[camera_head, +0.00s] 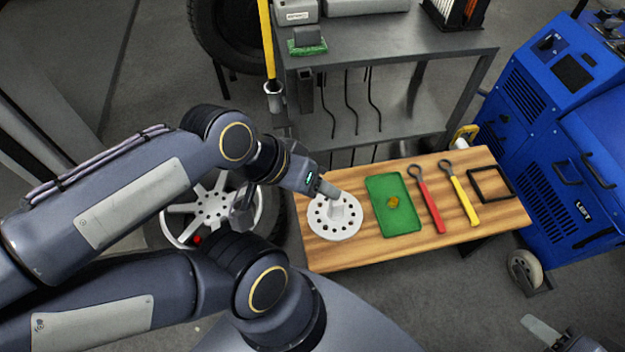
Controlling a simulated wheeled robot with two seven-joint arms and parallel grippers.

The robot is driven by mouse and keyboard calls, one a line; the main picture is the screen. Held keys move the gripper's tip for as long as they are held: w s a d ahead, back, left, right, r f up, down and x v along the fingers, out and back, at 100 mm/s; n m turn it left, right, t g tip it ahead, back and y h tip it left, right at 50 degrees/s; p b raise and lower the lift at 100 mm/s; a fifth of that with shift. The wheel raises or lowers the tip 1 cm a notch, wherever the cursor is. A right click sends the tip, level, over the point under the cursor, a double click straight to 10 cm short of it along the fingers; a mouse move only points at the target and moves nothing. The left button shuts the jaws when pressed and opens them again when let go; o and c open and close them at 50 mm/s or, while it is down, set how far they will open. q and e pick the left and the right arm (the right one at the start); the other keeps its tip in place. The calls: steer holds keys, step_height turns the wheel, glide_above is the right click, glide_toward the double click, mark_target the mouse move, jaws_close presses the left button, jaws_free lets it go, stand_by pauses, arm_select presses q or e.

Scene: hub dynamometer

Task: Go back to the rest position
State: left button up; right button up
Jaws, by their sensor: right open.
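My left arm comes in from the left edge and folds across the left half of the view. Its gripper (326,188) points down and right at the middle of a white disc (322,229) with a ring of holes. The disc lies flat at the left end of a wooden bench top (345,258). The fingers blend with the pale raised block on the disc, so their grip and any contact cannot be made out. My right gripper (549,334) is at the bottom right corner, partly cut off, open and away from the bench, with nothing visible in it.
On the bench lie a green tray (400,218) with a small brass-coloured piece, red (428,203) and yellow (462,190) wrenches and a black frame (491,183). A grey shelf (400,47) stands behind. A blue machine (545,150) stands right; a spoked wheel (212,207) is left.

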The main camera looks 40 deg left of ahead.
steer(key=shift+r, duration=0.1)
step_height(320, 180, up, 12)
steer(key=p, duration=1.2)
